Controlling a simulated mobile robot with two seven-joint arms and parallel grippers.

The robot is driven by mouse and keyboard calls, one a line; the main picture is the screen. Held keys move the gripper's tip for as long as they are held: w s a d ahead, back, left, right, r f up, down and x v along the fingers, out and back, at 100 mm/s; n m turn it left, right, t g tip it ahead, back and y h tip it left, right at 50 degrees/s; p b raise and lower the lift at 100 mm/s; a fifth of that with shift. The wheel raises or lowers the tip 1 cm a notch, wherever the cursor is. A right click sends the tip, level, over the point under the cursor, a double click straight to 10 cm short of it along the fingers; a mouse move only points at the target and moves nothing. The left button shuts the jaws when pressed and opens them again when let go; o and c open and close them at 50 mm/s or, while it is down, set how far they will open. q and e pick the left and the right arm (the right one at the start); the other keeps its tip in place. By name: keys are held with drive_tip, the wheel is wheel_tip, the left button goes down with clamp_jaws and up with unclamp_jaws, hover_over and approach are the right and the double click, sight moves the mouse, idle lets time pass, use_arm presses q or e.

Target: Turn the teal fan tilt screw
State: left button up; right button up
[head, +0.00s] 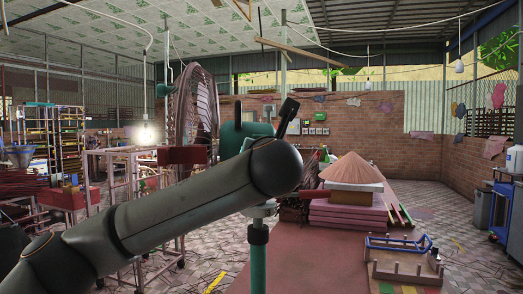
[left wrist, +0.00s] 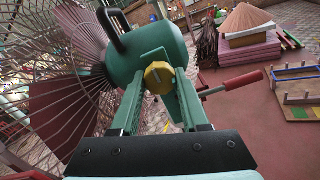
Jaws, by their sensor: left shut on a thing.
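The teal fan shows its teal motor housing (left wrist: 148,55) in the left wrist view, with a black handle on top. The tilt screw appears as a yellow faceted knob (left wrist: 158,78) below the housing. My left gripper (left wrist: 158,90) is shut on this knob, its green fingers on either side. In the head view my left arm crosses from the left and hides the knob and the fingers. Part of the teal fan (head: 250,132) shows behind the arm, and its teal post stands below. My right gripper is in neither view.
The wire fan cage (head: 195,115) rises left of the motor. A red-handled metal rod (left wrist: 236,83) sticks out right of my left gripper. A reddish table (head: 305,262) holds pink stacks (head: 345,212), a conical straw hat (head: 352,168) and a wooden rack (head: 405,265).

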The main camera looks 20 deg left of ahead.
use_arm(q)
clamp_jaws()
drive_tip(key=shift+n, duration=0.3)
drive_tip(key=shift+n+b, duration=0.35)
drive_tip(key=shift+n, duration=8.95)
drive_tip(key=o, duration=1.1)
unclamp_jaws()
